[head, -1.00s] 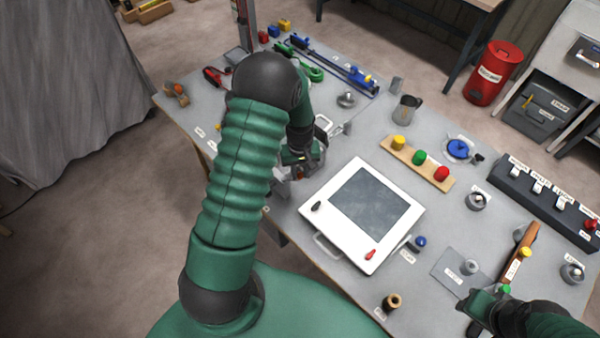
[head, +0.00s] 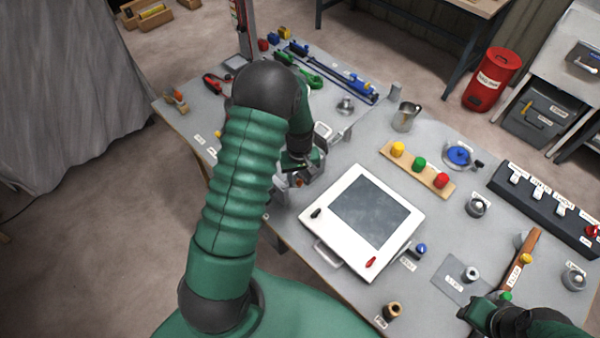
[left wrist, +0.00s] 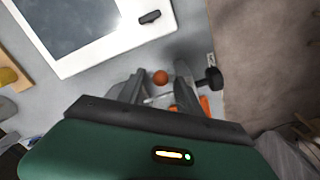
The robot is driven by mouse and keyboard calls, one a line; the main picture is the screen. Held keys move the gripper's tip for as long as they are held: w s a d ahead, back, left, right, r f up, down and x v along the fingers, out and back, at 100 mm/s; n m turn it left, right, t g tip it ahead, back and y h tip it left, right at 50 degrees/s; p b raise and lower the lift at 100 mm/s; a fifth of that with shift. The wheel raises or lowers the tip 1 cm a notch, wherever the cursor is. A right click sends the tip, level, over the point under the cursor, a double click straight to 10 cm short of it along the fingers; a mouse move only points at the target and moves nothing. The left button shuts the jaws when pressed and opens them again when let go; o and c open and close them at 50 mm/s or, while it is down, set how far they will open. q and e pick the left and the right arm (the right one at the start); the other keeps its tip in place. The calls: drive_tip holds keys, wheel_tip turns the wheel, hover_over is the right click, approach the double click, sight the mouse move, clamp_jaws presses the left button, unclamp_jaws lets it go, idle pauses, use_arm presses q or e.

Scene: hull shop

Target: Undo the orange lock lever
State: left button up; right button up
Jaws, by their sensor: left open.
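In the left wrist view an orange ball-shaped knob (left wrist: 160,77) shows between my left gripper's grey fingers (left wrist: 157,91). A second orange piece (left wrist: 204,103) shows just right of the right finger, partly hidden; I cannot tell which of the two belongs to the lock lever. In the head view my left gripper (head: 298,163) is low over a small grey fixture (head: 283,190) at the table's near edge, mostly hidden by my arm. The left fingers are apart, with no clear contact on the knob. My right gripper (head: 488,312) is at lower right; its fingers are unclear.
A white panel with a dark screen (head: 405,235) lies right of the fixture. A black knob (left wrist: 210,80) sticks out beside the right finger. A board with yellow, green and red knobs (head: 418,169) and a metal pitcher (head: 404,117) stand farther back.

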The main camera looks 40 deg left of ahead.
sight(300, 180)
use_arm(q)
wheel_tip(300, 180, up, 17)
drive_tip(key=b, duration=0.2)
drive_tip(key=shift+f, duration=0.2)
drive_tip(key=shift+w, duration=0.1)
